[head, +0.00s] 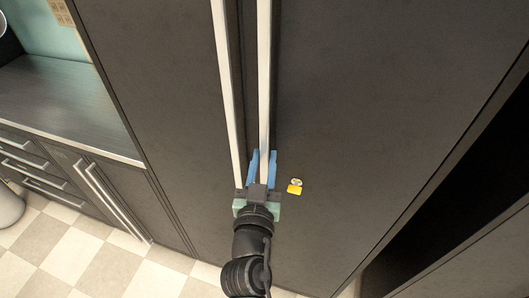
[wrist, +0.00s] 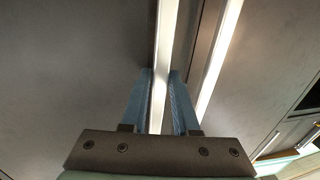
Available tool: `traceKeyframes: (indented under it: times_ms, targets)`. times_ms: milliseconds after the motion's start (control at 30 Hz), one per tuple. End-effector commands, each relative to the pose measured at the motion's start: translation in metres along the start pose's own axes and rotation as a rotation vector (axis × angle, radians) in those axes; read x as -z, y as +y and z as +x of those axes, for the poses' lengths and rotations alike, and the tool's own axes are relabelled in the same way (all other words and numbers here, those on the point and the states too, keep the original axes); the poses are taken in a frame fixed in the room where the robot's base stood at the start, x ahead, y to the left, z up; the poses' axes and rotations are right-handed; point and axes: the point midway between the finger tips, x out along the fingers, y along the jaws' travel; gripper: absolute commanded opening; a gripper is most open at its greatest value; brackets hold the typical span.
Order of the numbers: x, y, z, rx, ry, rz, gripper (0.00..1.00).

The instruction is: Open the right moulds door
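The tall dark cabinet has two doors with long pale vertical bar handles side by side. The right door (head: 390,95) looks closed. Its handle (head: 264,90) runs down between the blue fingers of my gripper (head: 263,168), near its lower part. In the wrist view the same handle (wrist: 162,60) passes between the fingers of my gripper (wrist: 160,100), which sit close on both sides and look shut on it. The left door's handle (head: 228,100) stands free beside it; it also shows in the wrist view (wrist: 215,65).
A yellow and white sticker or tag (head: 295,187) is on the right door beside my gripper. A counter with drawers (head: 60,100) stands at the left. Checkered floor (head: 75,255) shows at the lower left. A dark gap (head: 450,190) lies right of the cabinet.

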Motion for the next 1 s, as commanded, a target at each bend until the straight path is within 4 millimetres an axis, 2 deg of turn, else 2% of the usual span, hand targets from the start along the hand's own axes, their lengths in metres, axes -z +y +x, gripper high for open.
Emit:
traceKeyframes:
  times_ms: [133, 400, 567, 600, 1000]
  targets:
    - [0.0007, 0.0002, 0.0078, 0.0, 0.001, 0.001, 0.29]
    - [0.0002, 0.0002, 0.0087, 0.0, 0.001, 0.001, 0.29]
    - [0.0002, 0.0002, 0.0086, 0.0, 0.001, 0.001, 0.02]
    - [0.0002, 0.0002, 0.0085, 0.0, 0.001, 0.001, 0.0]
    - [0.0001, 0.0001, 0.0084, 0.0, 0.0, 0.001, 0.0]
